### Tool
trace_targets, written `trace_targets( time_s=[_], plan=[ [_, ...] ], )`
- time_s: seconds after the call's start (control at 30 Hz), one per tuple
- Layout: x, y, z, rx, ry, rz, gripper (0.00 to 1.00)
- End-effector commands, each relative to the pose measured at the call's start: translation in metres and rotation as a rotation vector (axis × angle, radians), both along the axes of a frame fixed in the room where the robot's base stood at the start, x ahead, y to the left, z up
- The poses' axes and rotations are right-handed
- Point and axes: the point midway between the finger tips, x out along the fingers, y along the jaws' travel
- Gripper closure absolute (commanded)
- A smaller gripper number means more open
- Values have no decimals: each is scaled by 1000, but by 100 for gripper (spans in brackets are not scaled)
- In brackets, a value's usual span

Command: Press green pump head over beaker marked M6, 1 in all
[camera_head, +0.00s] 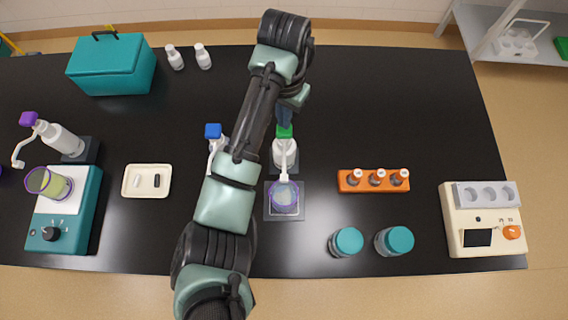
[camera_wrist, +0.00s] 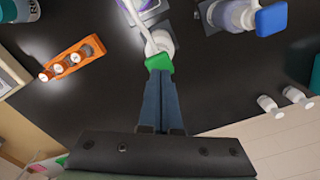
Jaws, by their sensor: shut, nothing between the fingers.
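The green pump head (camera_head: 284,131) tops a white pump bottle (camera_head: 284,153) near the middle of the bench. Its white spout points toward a beaker (camera_head: 284,195) with a purple rim, on a square pad. Any mark on the beaker is too small to read. In the wrist view the green pump head (camera_wrist: 159,62) is right at the fingertips, and the beaker shows partly at the top edge. My gripper (camera_head: 285,119) is shut and empty, its tips at the green head; I cannot tell whether they touch it.
A blue pump head (camera_head: 213,131) stands close on the left, its bottle partly hidden by my arm. A purple pump head (camera_head: 28,118) is at far left beside a teal stirrer (camera_head: 83,215). An orange rack (camera_head: 350,188) and teal-lidded jars (camera_head: 347,241) stand right. The back right bench is clear.

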Motion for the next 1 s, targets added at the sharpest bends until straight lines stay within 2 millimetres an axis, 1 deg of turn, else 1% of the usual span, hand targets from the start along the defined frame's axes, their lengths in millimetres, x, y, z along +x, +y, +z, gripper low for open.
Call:
trace_targets(
  time_s=[0.03,0.2,0.6,1.0],
  plan=[
    [0,0,6,0,0,0,100],
    [0,0,23,0,1,0,100],
    [0,0,59,0,1,0,100],
    [0,0,58,0,1,0,100]
  ],
)
